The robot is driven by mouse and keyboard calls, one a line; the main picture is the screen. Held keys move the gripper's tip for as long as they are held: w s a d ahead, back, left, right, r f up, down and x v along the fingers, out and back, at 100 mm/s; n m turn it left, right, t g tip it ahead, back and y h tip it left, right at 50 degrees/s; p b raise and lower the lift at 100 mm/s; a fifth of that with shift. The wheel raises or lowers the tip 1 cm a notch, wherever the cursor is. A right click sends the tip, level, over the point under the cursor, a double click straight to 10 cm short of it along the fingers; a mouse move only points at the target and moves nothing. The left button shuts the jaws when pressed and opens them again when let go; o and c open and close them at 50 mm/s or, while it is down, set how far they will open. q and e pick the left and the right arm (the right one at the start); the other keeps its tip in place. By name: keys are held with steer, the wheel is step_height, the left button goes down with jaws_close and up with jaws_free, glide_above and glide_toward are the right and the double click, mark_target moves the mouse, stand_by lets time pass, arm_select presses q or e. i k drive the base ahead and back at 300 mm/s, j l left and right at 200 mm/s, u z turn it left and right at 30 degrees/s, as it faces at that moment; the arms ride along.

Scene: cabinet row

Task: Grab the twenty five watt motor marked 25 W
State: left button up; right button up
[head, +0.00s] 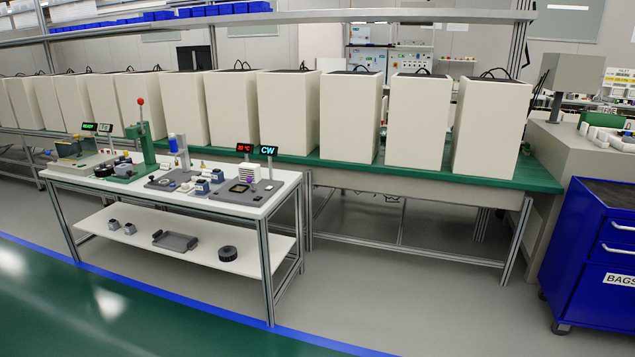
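No marking "25 W" can be read on anything in the head view, so I cannot tell which thing is the motor. Small blue and grey block-like parts (202,187) sit on the white top of the workbench (275,201), among other small devices. Two small grey parts (130,228) stand on the left of its lower shelf (205,262). All are too small to identify surely. Neither of my grippers is in view.
The workbench also bears a green press (146,150) with a red knob and lit displays (266,150). A grey tray (175,241) and a black round part (228,253) lie on its shelf. Tall cream cabinets (486,128) line the back. A blue drawer cart (590,255) stands right. The front floor is clear.

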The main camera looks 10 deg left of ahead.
mark_target(201, 188)
steer(key=i+u, duration=0.35)
steer(key=i, duration=0.15)
steer(key=i+l+u, duration=0.2)
steer(key=i+u, duration=0.15)
steer(key=i, duration=0.2)
steer(key=i+l+u, duration=0.35)
steer(key=i, duration=0.15)
